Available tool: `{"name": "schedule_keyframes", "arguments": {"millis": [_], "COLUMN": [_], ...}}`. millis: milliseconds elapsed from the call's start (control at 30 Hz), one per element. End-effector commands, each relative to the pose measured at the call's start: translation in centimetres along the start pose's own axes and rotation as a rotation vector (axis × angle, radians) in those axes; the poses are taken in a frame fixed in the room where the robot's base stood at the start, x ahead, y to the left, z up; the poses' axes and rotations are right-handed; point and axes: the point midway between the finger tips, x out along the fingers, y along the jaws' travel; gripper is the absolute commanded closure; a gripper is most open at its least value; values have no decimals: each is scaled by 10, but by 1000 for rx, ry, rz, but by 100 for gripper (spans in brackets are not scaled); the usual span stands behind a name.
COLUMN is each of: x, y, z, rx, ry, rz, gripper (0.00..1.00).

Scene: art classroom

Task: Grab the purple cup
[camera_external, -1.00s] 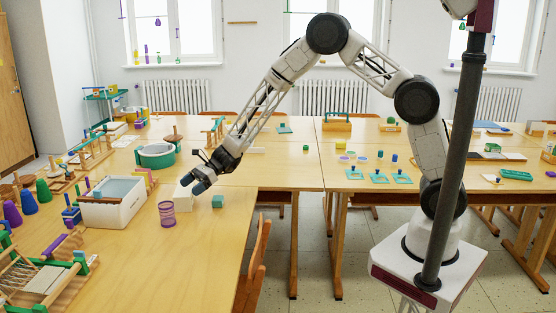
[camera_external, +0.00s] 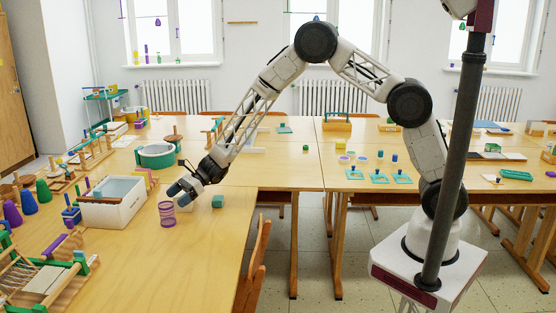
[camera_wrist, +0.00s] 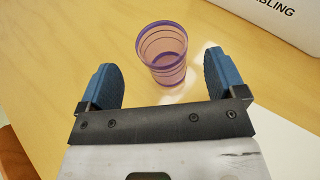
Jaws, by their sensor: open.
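My gripper (camera_external: 176,190) is just above and behind the cup in the external view, pointing down to the left.
A white bin (camera_external: 112,213) stands just left of the cup. A green-rimmed round bowl (camera_external: 156,156) is farther back. The tabletop in front of the cup is clear.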

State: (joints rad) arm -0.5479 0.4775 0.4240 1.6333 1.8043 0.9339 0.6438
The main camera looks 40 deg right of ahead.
Motion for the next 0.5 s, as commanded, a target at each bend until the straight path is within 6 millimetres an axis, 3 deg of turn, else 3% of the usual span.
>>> {"name": "schedule_keyframes", "arguments": {"millis": [267,500], "x": [6,27], "y": [0,-1], "z": [0,-1], "rx": [0,0], "ry": [0,1], "rz": [1,2], "gripper": [10,10]}}
